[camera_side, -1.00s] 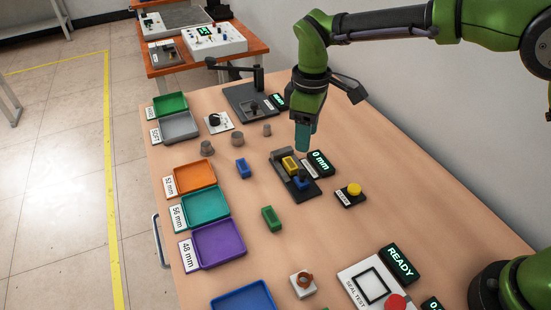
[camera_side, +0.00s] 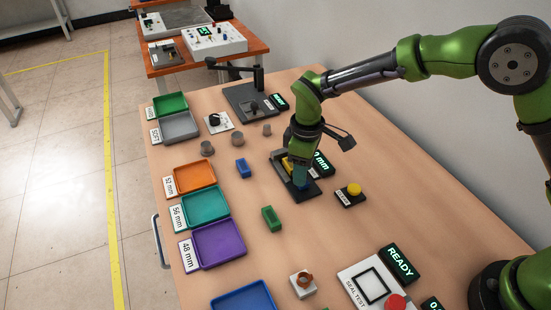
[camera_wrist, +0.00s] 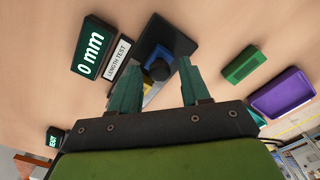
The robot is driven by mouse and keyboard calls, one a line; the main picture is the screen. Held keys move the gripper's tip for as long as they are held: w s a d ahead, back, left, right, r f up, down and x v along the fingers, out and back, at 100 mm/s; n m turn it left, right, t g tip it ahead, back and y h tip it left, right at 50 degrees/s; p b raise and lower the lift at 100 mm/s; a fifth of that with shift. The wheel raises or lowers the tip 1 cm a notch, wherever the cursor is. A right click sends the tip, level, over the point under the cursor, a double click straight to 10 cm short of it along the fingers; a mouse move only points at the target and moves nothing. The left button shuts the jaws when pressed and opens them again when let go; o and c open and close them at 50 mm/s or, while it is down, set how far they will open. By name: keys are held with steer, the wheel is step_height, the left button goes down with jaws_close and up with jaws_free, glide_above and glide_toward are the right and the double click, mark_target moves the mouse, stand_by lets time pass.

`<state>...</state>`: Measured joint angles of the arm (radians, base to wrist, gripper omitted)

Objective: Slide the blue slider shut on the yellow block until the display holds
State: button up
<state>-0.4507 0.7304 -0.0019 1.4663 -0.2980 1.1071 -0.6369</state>
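The length-test fixture is a dark plate (camera_side: 313,193) on the table, with its display (camera_side: 321,161) reading "0 mm"; the display also shows in the wrist view (camera_wrist: 91,50). The blue slider (camera_wrist: 158,56) with a dark round knob sits on the plate. The yellow block (camera_side: 286,165) lies in the fixture, mostly hidden behind my gripper; a sliver of it shows in the wrist view (camera_wrist: 148,87). My gripper (camera_wrist: 157,85) is open, its two teal fingers apart, with the knob between and just beyond their tips. I cannot tell whether they touch it.
A yellow button (camera_side: 354,188) on a dark base stands right of the fixture. A green block (camera_side: 271,218) and a blue block (camera_side: 243,168) lie to the left. Orange (camera_side: 194,176), teal (camera_side: 204,207) and purple (camera_side: 218,244) trays line the left edge.

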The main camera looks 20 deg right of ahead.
steer(key=c, duration=0.6)
steer(key=shift+w, duration=1.85)
steer(key=shift+w+r, duration=0.1)
steer(key=shift+w, duration=0.2)
steer(key=shift+d, duration=0.1)
steer(key=o, duration=0.7)
steer(key=shift+o, duration=0.4)
step_height(320, 180, up, 17)
steer(key=shift+s, duration=0.1)
